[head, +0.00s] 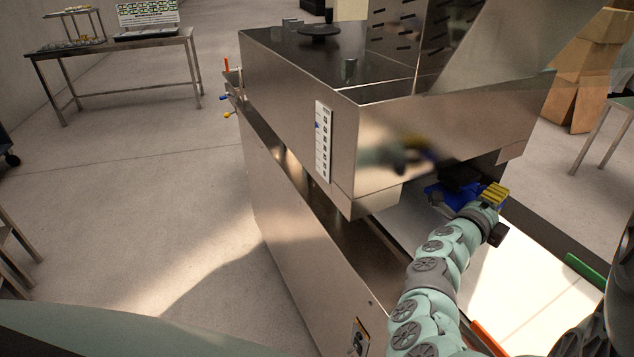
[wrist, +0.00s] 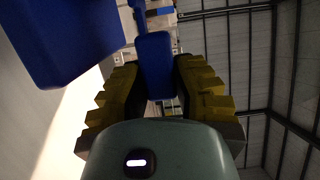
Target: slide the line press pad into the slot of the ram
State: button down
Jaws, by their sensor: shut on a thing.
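The line press pad is blue; in the head view (head: 437,191) it shows under the front of the steel machine, partly hidden by my arm. In the wrist view its blue grip (wrist: 154,62) stands between my two yellow ribbed fingers, and a larger blue block (wrist: 70,35) fills the upper left. My gripper (head: 488,198) is shut on the blue grip. It also shows in the wrist view (wrist: 155,88). A dark part (head: 461,174), perhaps the ram, sits just above the pad under the housing. The slot is hidden, and I cannot tell whether the pad touches the ram.
The steel press housing (head: 285,90) overhangs my gripper closely. A pale bright surface (head: 500,285) lies below, with a green bar (head: 585,271) and an orange bar (head: 490,338) at its sides. A table (head: 120,45) stands far left. The floor left of the machine is clear.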

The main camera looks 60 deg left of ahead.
jog(key=shift+a, duration=0.25)
jog(key=shift+w+a, duration=0.1)
jog(key=shift+a, duration=0.15)
dwell(0.4)
jog(key=c, duration=0.8)
grip_release()
jog(key=shift+d, duration=0.1)
